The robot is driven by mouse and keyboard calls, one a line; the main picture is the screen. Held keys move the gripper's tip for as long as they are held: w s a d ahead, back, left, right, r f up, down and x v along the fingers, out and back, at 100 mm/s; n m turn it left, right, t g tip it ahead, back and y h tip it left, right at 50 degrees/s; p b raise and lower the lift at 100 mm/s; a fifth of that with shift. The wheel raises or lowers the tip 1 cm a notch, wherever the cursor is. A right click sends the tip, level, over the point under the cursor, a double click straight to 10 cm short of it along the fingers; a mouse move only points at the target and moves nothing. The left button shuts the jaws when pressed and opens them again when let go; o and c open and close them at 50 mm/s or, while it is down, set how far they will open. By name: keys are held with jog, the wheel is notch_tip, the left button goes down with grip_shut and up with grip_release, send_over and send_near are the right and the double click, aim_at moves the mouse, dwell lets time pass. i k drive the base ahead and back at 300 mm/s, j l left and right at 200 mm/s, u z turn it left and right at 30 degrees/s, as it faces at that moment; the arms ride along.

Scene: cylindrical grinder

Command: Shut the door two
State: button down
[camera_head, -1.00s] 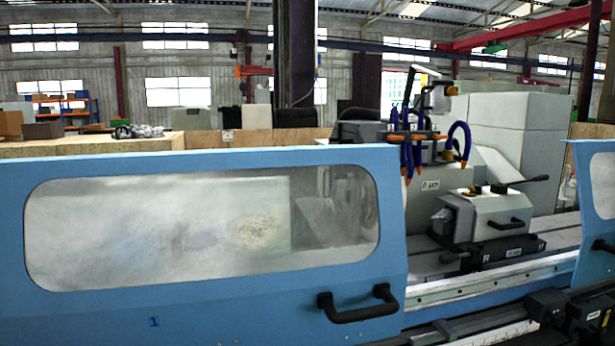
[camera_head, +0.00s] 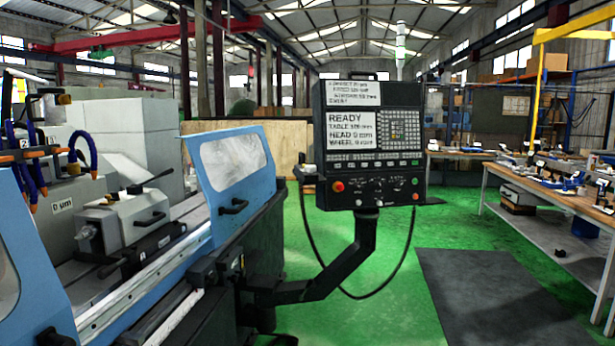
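Two blue sliding doors with clear windows stand on the front of the grinder. The right-hand door (camera_head: 232,178), with a black handle (camera_head: 233,206), is at the machine's right end. No number can be read on it, so I cannot confirm it is door two. The left-hand door (camera_head: 35,270) shows only in part at the left edge, with its black handle (camera_head: 56,337) at the bottom. A wide gap lies between the doors, showing the bed and a grey tailstock-like unit (camera_head: 127,217). My gripper is not in view.
A black control panel (camera_head: 370,145) reading READY hangs on a bent arm (camera_head: 350,258) right of the machine. Its cable loops low over the green floor (camera_head: 400,295). A dark mat (camera_head: 505,300) and a workbench (camera_head: 550,195) are at the right.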

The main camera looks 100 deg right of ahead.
aim_at(240, 170)
jog(key=z, duration=3.05)
jog(key=i+l+z, duration=0.1)
jog(key=i, duration=0.15)
jog(key=i+l, duration=0.15)
jog(key=i, duration=0.35)
jog(key=i+l, duration=0.15)
jog(key=i, duration=0.4)
jog(key=i+l, duration=0.1)
jog(key=i, duration=0.4)
jog(key=i+l, duration=0.15)
jog(key=i, duration=0.35)
jog(key=i+l, duration=0.15)
jog(key=i, duration=0.4)
jog(key=i+l, duration=0.1)
jog(key=i, duration=0.4)
jog(key=i+l+u, duration=0.1)
jog(key=i, duration=0.4)
